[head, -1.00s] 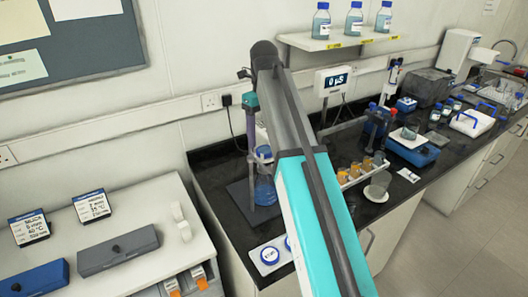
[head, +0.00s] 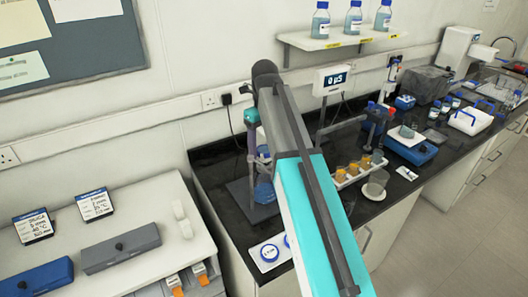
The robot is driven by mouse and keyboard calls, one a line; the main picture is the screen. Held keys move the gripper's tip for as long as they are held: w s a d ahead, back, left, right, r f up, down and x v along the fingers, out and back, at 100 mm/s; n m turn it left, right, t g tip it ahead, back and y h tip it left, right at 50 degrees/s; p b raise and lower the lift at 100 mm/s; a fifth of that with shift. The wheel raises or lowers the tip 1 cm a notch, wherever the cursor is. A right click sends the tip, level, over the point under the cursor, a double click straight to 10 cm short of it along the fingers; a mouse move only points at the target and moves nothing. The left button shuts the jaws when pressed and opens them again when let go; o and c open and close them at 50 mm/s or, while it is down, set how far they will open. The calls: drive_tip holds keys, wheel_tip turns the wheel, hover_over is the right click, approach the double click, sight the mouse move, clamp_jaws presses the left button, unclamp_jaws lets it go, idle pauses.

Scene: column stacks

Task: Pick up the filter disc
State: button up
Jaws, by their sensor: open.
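I cannot make out the filter disc for certain in the head view. Two round white-topped, blue-rimmed pieces (head: 270,253) lie on a pale tray at the bench's front left corner, one partly behind my arm. A greyish round dish or cup (head: 377,184) stands on the bench to the right of my arm. My arm, with a turquoise link, crosses the middle of the view over the black bench. My gripper is not visible.
The black bench (head: 222,176) holds a stand with a blue flask (head: 264,190), a rack of amber vials (head: 355,170) and a blue device (head: 412,150). Bottles stand on the wall shelf (head: 330,42). A white cabinet with two boxes is at left.

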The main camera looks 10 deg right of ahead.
sight(265, 149)
drive_tip(key=shift+c, duration=0.3)
drive_tip(key=c, duration=1.1)
drive_tip(key=shift+o, duration=0.2)
drive_tip(key=shift+r, duration=0.1)
drive_tip(key=shift+r+b, duration=1.05)
drive_tip(key=shift+r, duration=0.6)
drive_tip(key=shift+s+d+b, duration=0.3)
drive_tip(key=shift+s+d, duration=0.1)
drive_tip(key=shift+s, duration=0.4)
drive_tip(key=s+d+p, duration=0.1)
drive_tip(key=s+d, duration=0.2)
drive_tip(key=s, duration=0.3)
drive_tip(key=s+d+r+p, duration=0.1)
drive_tip(key=s+d+p, duration=0.1)
drive_tip(key=s, duration=0.4)
drive_tip(key=shift+s+d+r, duration=0.2)
drive_tip(key=shift+d+r, duration=0.05)
drive_tip(key=shift+d, duration=0.65)
